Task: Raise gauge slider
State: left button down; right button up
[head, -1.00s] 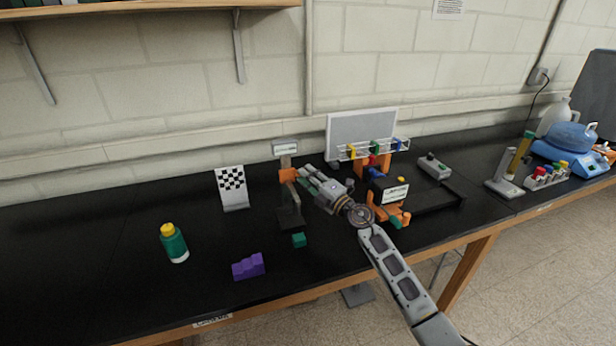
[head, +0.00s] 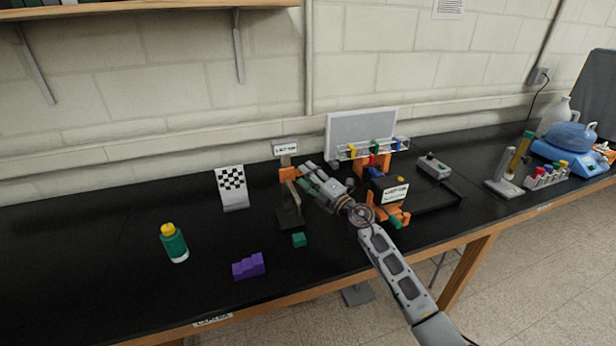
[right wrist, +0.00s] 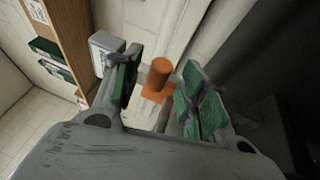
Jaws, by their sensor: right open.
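In the right wrist view, the slider's round orange knob (right wrist: 160,72) stands between the green-padded fingers of the right gripper (right wrist: 163,65), with visible gaps on both sides. My left gripper is not in view.
A checkered board (head: 232,186), a green bottle with a yellow cap (head: 173,243), a purple stepped block (head: 248,266) and a green cube (head: 299,240) stand around the gauge. Orange fixtures and a labelled black box (head: 395,192) crowd the right. The black table's left is mostly clear.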

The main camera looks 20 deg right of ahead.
jog(key=v, duration=1.2)
dwell(0.6)
dwell(0.4)
